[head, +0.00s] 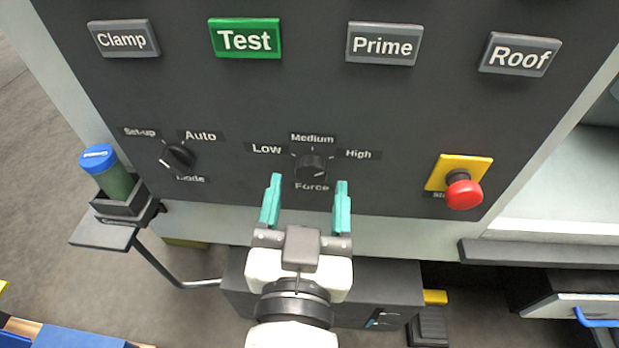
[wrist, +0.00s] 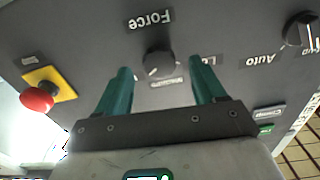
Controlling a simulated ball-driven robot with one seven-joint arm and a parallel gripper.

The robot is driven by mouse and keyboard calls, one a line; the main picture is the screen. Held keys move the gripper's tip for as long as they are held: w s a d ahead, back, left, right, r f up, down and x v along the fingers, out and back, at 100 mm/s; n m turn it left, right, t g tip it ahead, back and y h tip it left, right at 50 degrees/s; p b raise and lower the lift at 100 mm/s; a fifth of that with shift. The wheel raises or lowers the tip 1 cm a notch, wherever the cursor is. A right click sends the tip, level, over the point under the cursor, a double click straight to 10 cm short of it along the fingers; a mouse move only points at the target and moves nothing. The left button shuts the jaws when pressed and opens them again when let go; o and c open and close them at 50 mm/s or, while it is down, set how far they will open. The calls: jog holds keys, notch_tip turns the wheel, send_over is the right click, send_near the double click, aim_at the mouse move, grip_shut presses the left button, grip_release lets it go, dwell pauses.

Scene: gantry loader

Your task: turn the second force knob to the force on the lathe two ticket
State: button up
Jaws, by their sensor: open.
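A dark round force knob (head: 311,168) sits low on the dark control panel, with "Force" below it and Low, Medium and High labels around it. It also shows in the wrist view (wrist: 159,64). I cannot tell for sure which label its pointer faces. My gripper (head: 308,184) is open in front of the knob, its teal fingers apart on either side of it in the picture. In the wrist view the knob appears between and just beyond the fingertips (wrist: 159,67). I see no contact. No lathe two ticket is in view, and only one force knob shows.
A mode knob (head: 179,156) is to the left. A red stop button (head: 464,191) on a yellow plate (head: 440,172) is to the right. Clamp, green Test (head: 245,40), Prime and Roof buttons line the top. A blue-capped green cylinder (head: 113,182) stands in a holder at left.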

jog(key=shift+w+d, duration=0.1)
jog(key=shift+w, duration=0.75)
jog(key=c, duration=1.1)
